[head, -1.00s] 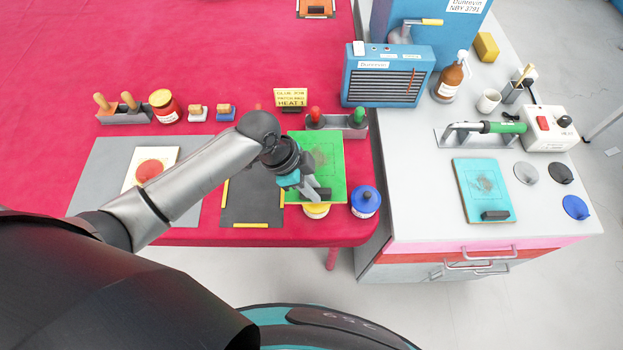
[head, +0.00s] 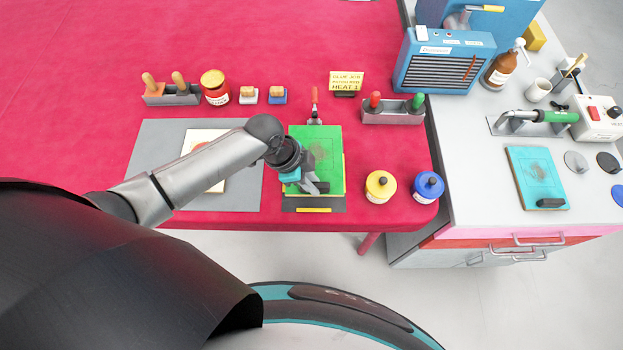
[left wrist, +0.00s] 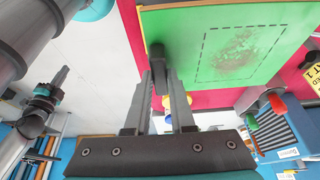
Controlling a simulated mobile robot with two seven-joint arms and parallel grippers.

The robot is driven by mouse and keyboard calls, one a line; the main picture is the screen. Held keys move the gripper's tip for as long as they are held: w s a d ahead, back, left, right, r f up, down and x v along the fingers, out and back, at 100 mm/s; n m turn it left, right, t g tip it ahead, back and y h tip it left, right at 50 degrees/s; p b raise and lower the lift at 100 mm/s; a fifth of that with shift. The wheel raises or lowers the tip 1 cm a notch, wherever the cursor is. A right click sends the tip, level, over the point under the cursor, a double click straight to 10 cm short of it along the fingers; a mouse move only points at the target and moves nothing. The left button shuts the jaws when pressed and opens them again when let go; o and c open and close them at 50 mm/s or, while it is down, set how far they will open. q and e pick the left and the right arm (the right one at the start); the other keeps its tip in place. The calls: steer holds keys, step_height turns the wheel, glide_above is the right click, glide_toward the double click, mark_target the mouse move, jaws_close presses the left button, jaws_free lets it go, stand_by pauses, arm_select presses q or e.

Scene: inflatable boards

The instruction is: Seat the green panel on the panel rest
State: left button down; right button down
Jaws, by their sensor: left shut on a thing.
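The green panel (head: 312,150) is a flat board with a dashed outline, a brownish scuffed patch and a dark grip block. My left gripper (head: 318,187) is shut on that block near the panel's front edge. In the left wrist view the fingers (left wrist: 162,85) close on the block, with the green panel (left wrist: 225,50) beyond them. The panel rest, a dark pad with yellow edge strips (head: 325,203), lies on the red table. The panel covers most of it; only the front part and slivers of yellow show. I cannot tell whether panel and rest touch.
Yellow (head: 380,187) and blue (head: 428,187) lidded pots stand right of the rest. A rack with red and green handles (head: 393,113) is behind them. A grey mat (head: 150,165) with a white board lies left. A white bench (head: 470,180) carries a teal panel (head: 537,178).

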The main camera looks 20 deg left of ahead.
arm_select(q)
step_height(320, 180, down, 5)
steer(key=b, duration=0.4)
steer(key=shift+f+b, duration=0.45)
steer(key=shift+b, duration=0.1)
steer(key=shift+f, duration=0.2)
stand_by(0.7)
steer(key=shift+f, duration=0.4)
stand_by(1.2)
steer(key=shift+c, duration=1)
jaws_free()
